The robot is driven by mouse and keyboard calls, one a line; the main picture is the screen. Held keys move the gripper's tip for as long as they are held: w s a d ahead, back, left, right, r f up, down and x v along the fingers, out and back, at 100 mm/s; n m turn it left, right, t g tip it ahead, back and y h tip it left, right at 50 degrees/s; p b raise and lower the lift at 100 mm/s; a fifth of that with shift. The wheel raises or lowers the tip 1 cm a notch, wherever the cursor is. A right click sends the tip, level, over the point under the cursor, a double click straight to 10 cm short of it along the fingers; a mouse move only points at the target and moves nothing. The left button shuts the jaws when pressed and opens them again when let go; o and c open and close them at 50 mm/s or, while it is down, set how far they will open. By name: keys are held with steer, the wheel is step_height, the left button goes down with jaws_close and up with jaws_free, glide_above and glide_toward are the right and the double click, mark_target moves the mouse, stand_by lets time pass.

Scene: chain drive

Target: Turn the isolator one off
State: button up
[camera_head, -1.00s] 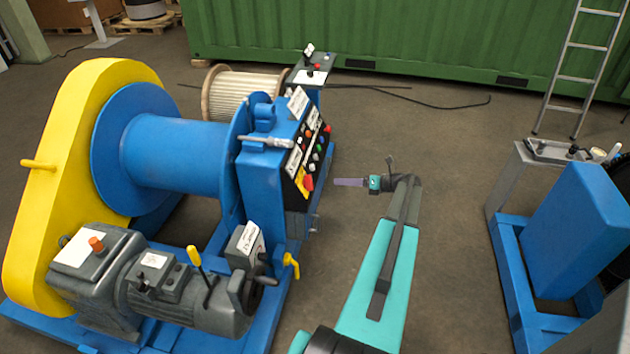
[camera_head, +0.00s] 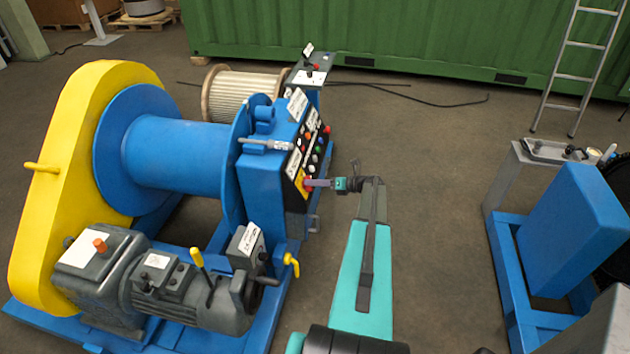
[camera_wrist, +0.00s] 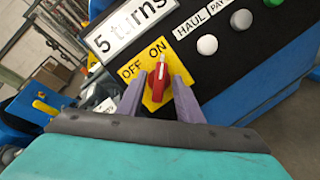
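The isolator is a red rotary knob (camera_wrist: 157,84) on a yellow plate marked OFF and ON, seen in the wrist view. Its white pointer is turned up toward the ON word. In the head view the yellow plate (camera_head: 299,179) sits low on the black panel of the blue winch, and the knob is mostly hidden by my fingers. My gripper (camera_head: 311,183) is at the panel, reaching in from the right. In the wrist view my gripper (camera_wrist: 157,78) has one purple finger on each side of the knob, with gaps visible, so it is open around it.
A white "5 turns" card (camera_wrist: 123,27) is above the plate. A yellow-handled valve (camera_head: 291,263) is below the panel. Open floor (camera_head: 430,200) lies right of my arm.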

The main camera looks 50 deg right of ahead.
steer(key=shift+w+a+f, duration=0.1)
steer(key=shift+w+a, duration=0.05)
steer(key=shift+w, duration=0.15)
